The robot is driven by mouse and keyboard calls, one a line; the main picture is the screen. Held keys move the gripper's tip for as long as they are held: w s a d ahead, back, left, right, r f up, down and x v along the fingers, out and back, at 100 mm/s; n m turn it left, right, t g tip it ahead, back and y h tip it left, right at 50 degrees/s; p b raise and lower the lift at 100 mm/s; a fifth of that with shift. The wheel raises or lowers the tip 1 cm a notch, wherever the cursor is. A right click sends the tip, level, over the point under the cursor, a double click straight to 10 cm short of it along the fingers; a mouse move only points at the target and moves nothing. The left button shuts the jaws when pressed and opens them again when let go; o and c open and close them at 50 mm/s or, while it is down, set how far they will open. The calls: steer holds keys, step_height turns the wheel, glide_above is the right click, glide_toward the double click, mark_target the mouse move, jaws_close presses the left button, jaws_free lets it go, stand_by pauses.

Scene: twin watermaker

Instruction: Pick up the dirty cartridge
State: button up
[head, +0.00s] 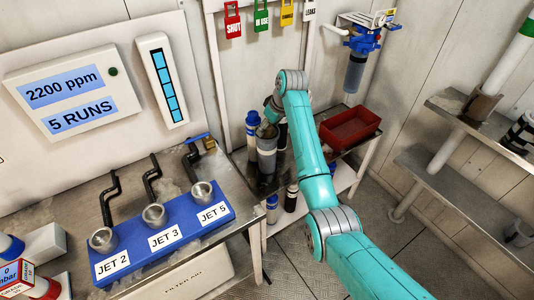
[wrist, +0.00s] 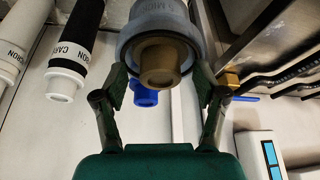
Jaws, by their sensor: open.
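A grey cartridge (head: 266,158) with a stained brown end stands upright on the metal bench, left of my arm; I take it as the dirty one. In the wrist view the grey cartridge (wrist: 160,22) shows its brown spigot toward the camera. My gripper (wrist: 163,88) is open, with one finger on each side of the spigot's near end. I cannot tell whether the fingers touch it. In the head view my gripper (head: 268,126) is at the cartridge's top, partly hidden by my wrist.
A blue-and-white cartridge (head: 252,128) stands close to the left. A red tray (head: 350,128) lies right of my arm. A blue rack of cups (head: 165,243) stands left. More cylinders (head: 291,198) are on the lower shelf.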

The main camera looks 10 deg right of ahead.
steer(key=c, duration=1.1)
steer(key=shift+c, duration=0.2)
steer(key=shift+r, duration=0.1)
